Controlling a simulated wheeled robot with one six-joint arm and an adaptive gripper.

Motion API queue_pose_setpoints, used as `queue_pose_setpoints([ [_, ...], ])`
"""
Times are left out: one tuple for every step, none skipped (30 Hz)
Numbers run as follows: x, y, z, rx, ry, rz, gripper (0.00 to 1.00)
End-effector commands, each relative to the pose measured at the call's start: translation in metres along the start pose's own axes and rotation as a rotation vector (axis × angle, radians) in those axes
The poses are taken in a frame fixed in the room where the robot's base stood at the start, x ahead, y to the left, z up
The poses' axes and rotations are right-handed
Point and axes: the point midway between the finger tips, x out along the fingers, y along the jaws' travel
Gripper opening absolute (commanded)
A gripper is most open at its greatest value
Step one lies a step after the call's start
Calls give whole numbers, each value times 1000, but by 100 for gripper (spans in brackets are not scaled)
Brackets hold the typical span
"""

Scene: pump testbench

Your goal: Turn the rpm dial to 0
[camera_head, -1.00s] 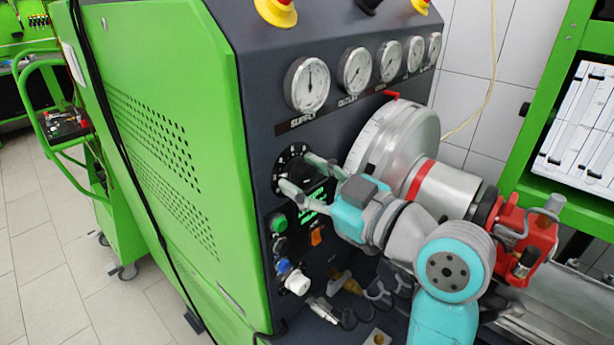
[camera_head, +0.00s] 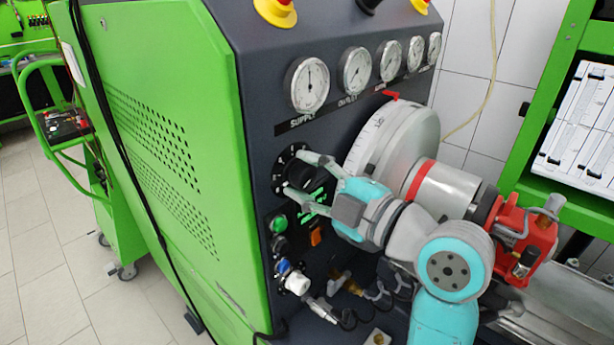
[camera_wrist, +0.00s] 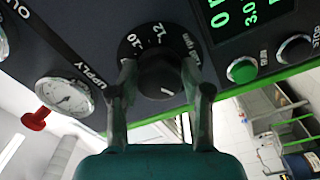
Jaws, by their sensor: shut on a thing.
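The rpm dial (camera_head: 300,174) is a black round knob with a pale number ring on the dark front panel, below the supply gauge. In the wrist view the dial (camera_wrist: 160,76) sits between my two fingers, with a short white mark on its face and part of the ring showing "12" and "rpm". My gripper (camera_head: 303,173) is shut on the knob, one finger on each side. It also shows in the wrist view (camera_wrist: 164,90). The fingers hide parts of the ring. The green-lit display (camera_wrist: 248,12) is cut off by the picture's edge.
Several gauges (camera_head: 309,84) are above. A large grey drum (camera_head: 392,150) stands close to the right of my gripper.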

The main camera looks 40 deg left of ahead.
Motion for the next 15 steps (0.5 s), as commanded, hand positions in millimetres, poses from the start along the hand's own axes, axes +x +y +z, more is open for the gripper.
queue_pose_setpoints([
  [0, 3, 0, -11, 0, 7, 14],
  [0, 3, 0, -17, 0, 7, 14],
  [0, 3, 0, -23, 0, 7, 14],
  [0, 3, 0, -27, 0, 7, 14],
  [0, 3, 0, -29, 0, 7, 14],
  [0, 3, 0, -32, 0, 7, 14],
  [0, 3, 0, -33, 0, 7, 14],
  [0, 3, 0, -34, 1, 7, 14],
  [0, 3, 0, -35, 1, 7, 14],
  [0, 3, 0, -35, 1, 7, 14],
  [0, 3, 0, -35, 1, 7, 14],
  [0, 3, 0, -35, 1, 7, 14],
  [0, 3, 0, -35, 1, 7, 14],
  [0, 3, 0, -35, 1, 7, 14],
  [0, 3, -1, -35, 1, 7, 14],
])
